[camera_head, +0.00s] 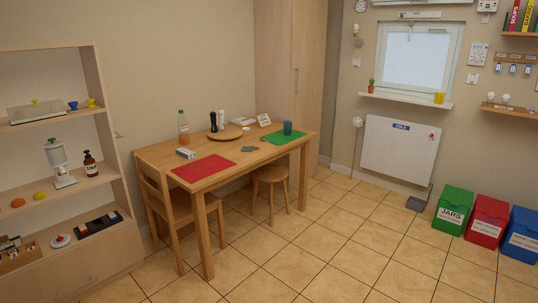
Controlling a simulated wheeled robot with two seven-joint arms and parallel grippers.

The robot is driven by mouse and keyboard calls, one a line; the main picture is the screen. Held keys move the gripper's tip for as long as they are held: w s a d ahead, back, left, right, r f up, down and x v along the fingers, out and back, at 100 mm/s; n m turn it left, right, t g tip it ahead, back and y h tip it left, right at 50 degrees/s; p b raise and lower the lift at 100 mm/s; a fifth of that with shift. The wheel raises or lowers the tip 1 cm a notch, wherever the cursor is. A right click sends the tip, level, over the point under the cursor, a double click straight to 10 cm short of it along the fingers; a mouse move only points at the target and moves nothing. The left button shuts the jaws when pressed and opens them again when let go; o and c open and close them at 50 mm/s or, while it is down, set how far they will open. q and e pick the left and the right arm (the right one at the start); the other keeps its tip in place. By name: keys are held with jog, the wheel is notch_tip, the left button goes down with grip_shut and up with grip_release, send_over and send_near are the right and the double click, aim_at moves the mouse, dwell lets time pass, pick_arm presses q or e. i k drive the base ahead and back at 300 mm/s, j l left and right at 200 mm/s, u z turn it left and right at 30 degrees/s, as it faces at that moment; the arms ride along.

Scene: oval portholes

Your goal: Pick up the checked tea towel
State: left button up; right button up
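I cannot make out a checked tea towel anywhere in the head view. On the wooden table (206,183) lie a flat red mat (203,168) at the near end and a green mat (285,137) at the far end. A small grey flat item (250,148) lies between them, too small to identify. Neither of my grippers shows in this view.
A wooden chair (152,184) and a stool (271,174) stand at the table. A shelf unit (108,130) is at the left. Green (454,209), red (486,221) and blue (521,236) bins stand at the right by the radiator (399,149). The tiled floor in front is clear.

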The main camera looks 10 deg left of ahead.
aim_at(184, 153)
jog(key=i+u, duration=0.35)
jog(key=i, duration=0.2)
jog(key=i+l+u, duration=0.1)
jog(key=i+u, duration=0.25)
jog(key=i, duration=0.2)
jog(key=i+l+u, duration=0.35)
jog(key=i, duration=0.15)
jog(key=i+l+u, duration=0.35)
jog(key=i, duration=0.15)
